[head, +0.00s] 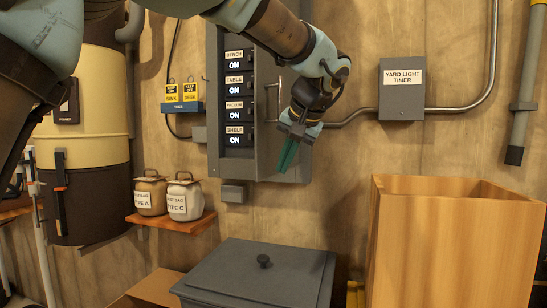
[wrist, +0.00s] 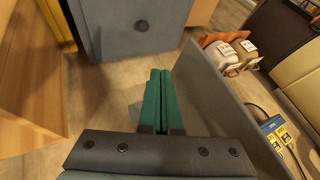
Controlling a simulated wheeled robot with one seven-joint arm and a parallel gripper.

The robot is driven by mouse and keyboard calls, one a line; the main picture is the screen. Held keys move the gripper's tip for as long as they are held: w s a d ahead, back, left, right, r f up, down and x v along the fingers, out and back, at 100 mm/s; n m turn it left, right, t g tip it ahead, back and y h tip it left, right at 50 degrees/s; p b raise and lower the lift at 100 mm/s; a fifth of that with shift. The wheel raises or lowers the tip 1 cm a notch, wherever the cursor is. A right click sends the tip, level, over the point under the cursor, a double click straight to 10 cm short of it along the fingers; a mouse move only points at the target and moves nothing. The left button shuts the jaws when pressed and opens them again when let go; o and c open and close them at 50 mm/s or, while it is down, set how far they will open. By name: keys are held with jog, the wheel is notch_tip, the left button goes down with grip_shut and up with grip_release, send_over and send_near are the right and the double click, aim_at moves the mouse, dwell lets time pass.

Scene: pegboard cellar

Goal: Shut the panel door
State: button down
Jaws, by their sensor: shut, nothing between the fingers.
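The grey panel (head: 214,100) hangs on the wall in the head view, with a column of switches (head: 238,98) labelled BENCH, TABLE, VACUUM and SHELF, each showing ON. Its grey door (head: 264,150) stands partly open to the right of the switches, which are uncovered. A bar handle (head: 268,102) shows on the door, partly behind my arm. My gripper (head: 287,155) is shut and empty, its green fingers pointing down in front of the door. In the wrist view my gripper (wrist: 160,85) is beside the slanting door plate (wrist: 225,105); I cannot tell whether they touch.
A grey lidded bin (head: 255,285) and a tall wooden box (head: 450,240) stand below. Two labelled jars (head: 184,200) sit on a small shelf (head: 170,222) at left. A timer box (head: 402,90) and conduit (head: 455,108) are on the wall at right.

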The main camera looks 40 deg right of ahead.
jog(key=shift+w+a+r, duration=0.1)
jog(key=shift+w+a, duration=0.25)
jog(key=shift+w, duration=0.25)
jog(key=shift+w+a, duration=0.3)
jog(key=shift+w, duration=0.3)
